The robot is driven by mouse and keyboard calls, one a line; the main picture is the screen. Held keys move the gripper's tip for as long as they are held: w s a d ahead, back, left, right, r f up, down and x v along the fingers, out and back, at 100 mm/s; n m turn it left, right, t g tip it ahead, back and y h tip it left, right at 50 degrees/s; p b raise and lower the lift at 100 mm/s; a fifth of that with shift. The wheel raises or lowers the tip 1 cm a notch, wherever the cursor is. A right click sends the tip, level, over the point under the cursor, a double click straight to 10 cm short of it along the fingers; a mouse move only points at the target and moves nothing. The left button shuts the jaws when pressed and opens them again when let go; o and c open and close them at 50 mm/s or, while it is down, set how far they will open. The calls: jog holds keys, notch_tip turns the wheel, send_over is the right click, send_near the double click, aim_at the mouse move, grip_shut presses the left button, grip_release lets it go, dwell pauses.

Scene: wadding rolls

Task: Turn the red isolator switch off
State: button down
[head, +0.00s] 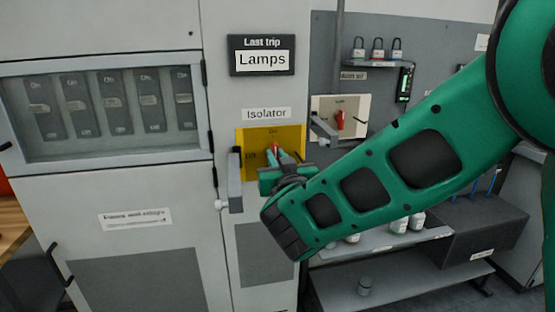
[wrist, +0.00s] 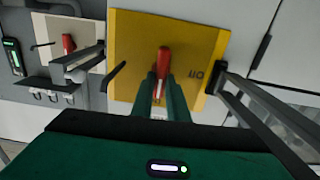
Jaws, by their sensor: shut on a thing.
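The red isolator switch (head: 275,148) sits on a yellow plate (head: 297,138) under an "Isolator" label. Its handle points up toward "On"; "Off" is marked at the plate's left. My gripper (head: 276,157) is in front of it, with its fingers closed on the handle. In the wrist view, the red handle (wrist: 163,60) shows between my two green fingers (wrist: 162,92), and the yellow plate (wrist: 128,50) appears upside down. The lower part of the handle is partly hidden by the fingers.
Grey brackets stick out at the plate's left (head: 235,180) and right (head: 323,128). A second red switch (head: 340,119) is on a cream plate to the right. A windowed breaker panel (head: 105,150) is at left. A shelf with padlocks (head: 378,62) is behind.

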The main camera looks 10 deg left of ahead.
jog(key=shift+s+a+f+n, duration=0.15)
jog(key=shift+f+n, duration=0.1)
jog(key=shift+n, duration=2.7)
jog(key=shift+w+a+f+n, duration=0.1)
jog(key=shift+f+n, duration=0.1)
jog(key=shift+n, duration=2.7)
jog(key=shift+s+a+f+n, duration=0.15)
jog(key=shift+f+n, duration=0.1)
jog(key=shift+n, duration=2.7)
jog(key=c, duration=1.7)
grip_release()
jog(key=shift+a, duration=0.1)
